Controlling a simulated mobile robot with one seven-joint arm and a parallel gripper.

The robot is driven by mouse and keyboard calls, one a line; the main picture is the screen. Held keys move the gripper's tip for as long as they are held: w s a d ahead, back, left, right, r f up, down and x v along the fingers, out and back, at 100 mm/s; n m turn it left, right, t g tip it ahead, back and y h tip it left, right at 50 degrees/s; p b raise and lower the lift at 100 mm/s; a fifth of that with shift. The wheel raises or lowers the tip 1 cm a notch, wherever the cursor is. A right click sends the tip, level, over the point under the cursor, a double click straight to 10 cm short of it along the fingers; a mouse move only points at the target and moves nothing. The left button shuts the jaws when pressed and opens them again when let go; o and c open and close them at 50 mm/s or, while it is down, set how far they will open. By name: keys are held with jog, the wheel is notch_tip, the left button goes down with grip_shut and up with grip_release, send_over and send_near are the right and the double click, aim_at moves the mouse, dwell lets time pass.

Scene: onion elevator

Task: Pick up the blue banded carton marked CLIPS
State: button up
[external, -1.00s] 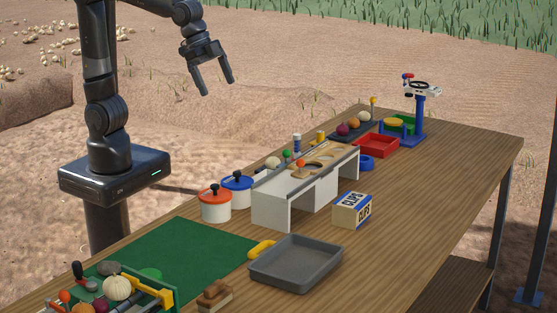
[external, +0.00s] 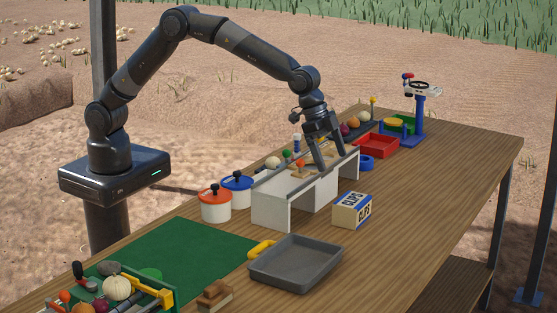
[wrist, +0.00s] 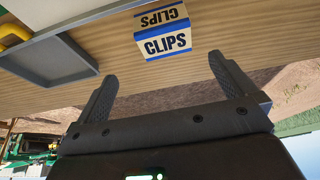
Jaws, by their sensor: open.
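My gripper (external: 332,167) is open and empty, pointing down above the white stand, up and to the left of the carton. Its two fingers (wrist: 163,68) show spread wide in the wrist view.
The white stand (external: 270,209) lies just behind the carton. A grey tray (external: 295,285) is at the front left, with a green mat (external: 190,255) beside it. Two lidded pots (external: 216,208) stand left of the stand. A red tray (external: 378,141) is farther back. The table right of the carton is clear.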

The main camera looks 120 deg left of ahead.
aim_at(353, 200)
jog(key=x, duration=0.9)
jog(key=shift+w+a+r, duration=0.15)
jog(key=shift+w+a, duration=0.15)
jog(key=shift+a, duration=0.1)
jog(key=shift+w+x, duration=0.15)
jog(key=shift+x, duration=1.2)
jog(key=shift+w+x, duration=0.2)
jog(key=shift+x, duration=1.1)
jog(key=shift+d+r, duration=0.1)
jog(key=shift+r, duration=0.05)
jog(key=shift+c, duration=0.3)
jog(key=c, duration=0.8)
jog(key=shift+r, duration=0.1)
jog(key=shift+c, duration=0.2)
